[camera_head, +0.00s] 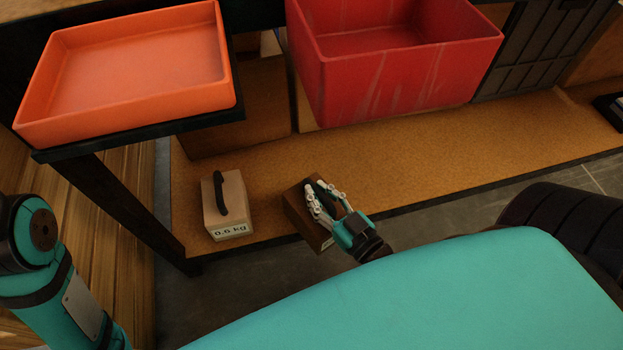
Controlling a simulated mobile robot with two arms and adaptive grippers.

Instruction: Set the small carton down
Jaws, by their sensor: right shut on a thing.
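My right gripper (322,187) is shut on the dark handle on top of a small brown carton (298,207). The carton is at the front edge of the wooden shelf board, right of a paler box. Its front has a pale label that is mostly hidden by the gripper. I cannot tell whether its underside touches the board or hangs just above it. My left arm comes in at the lower left, and its gripper is out of view.
A pale box (239,212) with a black handle, marked 0.6 kg, stands on the wooden board (420,150). An orange tray (130,130) and a red bin (400,85) are above. The board is clear to the right of the brown carton.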

